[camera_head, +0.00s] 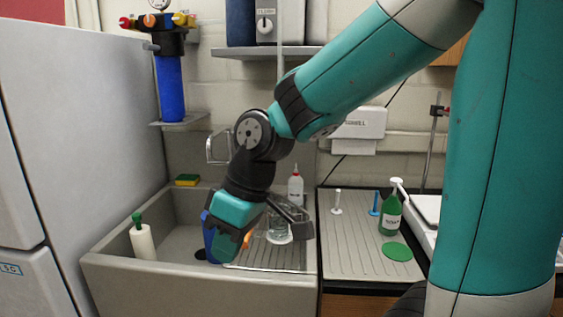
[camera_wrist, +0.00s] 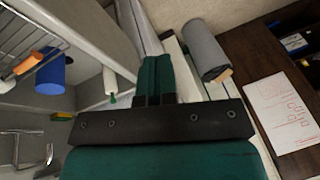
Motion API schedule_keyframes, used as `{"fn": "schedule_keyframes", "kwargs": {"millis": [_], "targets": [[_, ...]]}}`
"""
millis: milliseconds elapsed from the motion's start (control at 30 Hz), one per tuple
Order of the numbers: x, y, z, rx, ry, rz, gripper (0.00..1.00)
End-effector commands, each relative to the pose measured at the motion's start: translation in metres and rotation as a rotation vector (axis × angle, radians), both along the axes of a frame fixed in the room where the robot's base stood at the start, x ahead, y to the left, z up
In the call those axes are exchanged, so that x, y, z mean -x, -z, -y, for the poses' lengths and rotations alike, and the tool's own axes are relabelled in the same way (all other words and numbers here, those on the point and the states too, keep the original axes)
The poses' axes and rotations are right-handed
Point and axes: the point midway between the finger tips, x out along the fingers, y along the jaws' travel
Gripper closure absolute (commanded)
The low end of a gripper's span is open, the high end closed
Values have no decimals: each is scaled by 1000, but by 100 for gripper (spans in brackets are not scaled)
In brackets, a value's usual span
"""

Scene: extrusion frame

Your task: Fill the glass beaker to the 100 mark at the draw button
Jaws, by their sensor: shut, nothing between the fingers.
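The glass beaker (camera_head: 279,229) stands upright on a white base at the right side of the sink, partly hidden behind my arm. It looks clear; I cannot read its marks or its level. Above it, on a shelf, is a grey unit with a white panel and knob (camera_head: 265,26), and a thin pale tube hangs down beside it. I cannot make out a draw button. My gripper (camera_wrist: 155,62) shows in the wrist view with its green fingers together and nothing between them. In the head view my wrist is over the sink, left of the beaker, and the fingertips are not clear.
The sink (camera_head: 190,272) has a wire rack and a green-capped white bottle (camera_head: 143,240). A blue cylinder (camera_wrist: 50,72) and an orange item (camera_wrist: 28,63) are by the rack. A red-tipped bottle (camera_head: 296,188) stands behind. A green bottle (camera_head: 389,215) is on the right drainboard (camera_head: 348,258).

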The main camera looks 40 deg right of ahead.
Motion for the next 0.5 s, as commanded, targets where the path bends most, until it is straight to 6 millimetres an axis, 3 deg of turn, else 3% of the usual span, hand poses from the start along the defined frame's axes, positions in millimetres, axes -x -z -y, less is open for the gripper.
{"fn": "schedule_keyframes", "kwargs": {"millis": [33,200,400,500], "targets": [[12,-1,-16,-3,-26,-7,100],[55,-2,-52,-10,-75,-49,100],[100,0,-75,-10,-116,-90,100],[109,1,-77,-10,-120,-101,100]]}}
